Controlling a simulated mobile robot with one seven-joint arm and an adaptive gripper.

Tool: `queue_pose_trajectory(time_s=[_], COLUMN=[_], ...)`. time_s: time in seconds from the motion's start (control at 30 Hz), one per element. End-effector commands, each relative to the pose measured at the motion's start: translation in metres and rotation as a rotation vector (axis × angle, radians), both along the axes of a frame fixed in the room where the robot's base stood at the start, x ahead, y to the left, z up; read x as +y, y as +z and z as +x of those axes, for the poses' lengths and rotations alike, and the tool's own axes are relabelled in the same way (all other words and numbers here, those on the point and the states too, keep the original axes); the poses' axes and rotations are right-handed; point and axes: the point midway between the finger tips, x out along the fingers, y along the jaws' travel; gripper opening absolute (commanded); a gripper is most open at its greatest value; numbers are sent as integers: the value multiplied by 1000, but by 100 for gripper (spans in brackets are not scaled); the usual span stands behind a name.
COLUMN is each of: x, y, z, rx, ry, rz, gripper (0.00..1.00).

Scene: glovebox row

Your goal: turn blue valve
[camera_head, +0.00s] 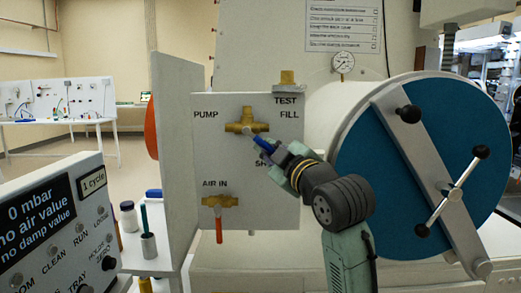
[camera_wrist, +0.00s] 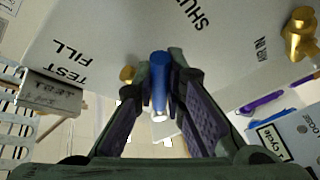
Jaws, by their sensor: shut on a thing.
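The blue valve handle (camera_head: 263,143) sits on a brass valve body (camera_head: 246,121) on the white panel, beside the words PUMP, FILL and a partly hidden label. The handle slants down to the right from the valve. My gripper (camera_head: 272,152) reaches in from the lower right and is at the handle. In the wrist view the blue handle (camera_wrist: 159,82) stands between the two fingers of my gripper (camera_wrist: 162,72), which are closed on it near their tips. The exact contact is partly hidden in the head view.
A red-handled AIR IN valve (camera_head: 219,215) hangs below on the same panel (camera_head: 270,205). A blue round door (camera_head: 405,165) with a bar and knobs stands close on the right. A grey control box (camera_head: 55,225) is at lower left, with a small cup (camera_head: 148,246) beside it.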

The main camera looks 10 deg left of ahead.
Motion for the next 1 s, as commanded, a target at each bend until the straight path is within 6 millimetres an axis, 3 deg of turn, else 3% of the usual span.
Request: queue_pose_trajectory(time_s=[0.4,1.0], x=[-8,-8], y=[15,17], z=[2,3], rx=[-55,-67], ry=[-1,-1], rz=[-222,-264], gripper=[0,0])
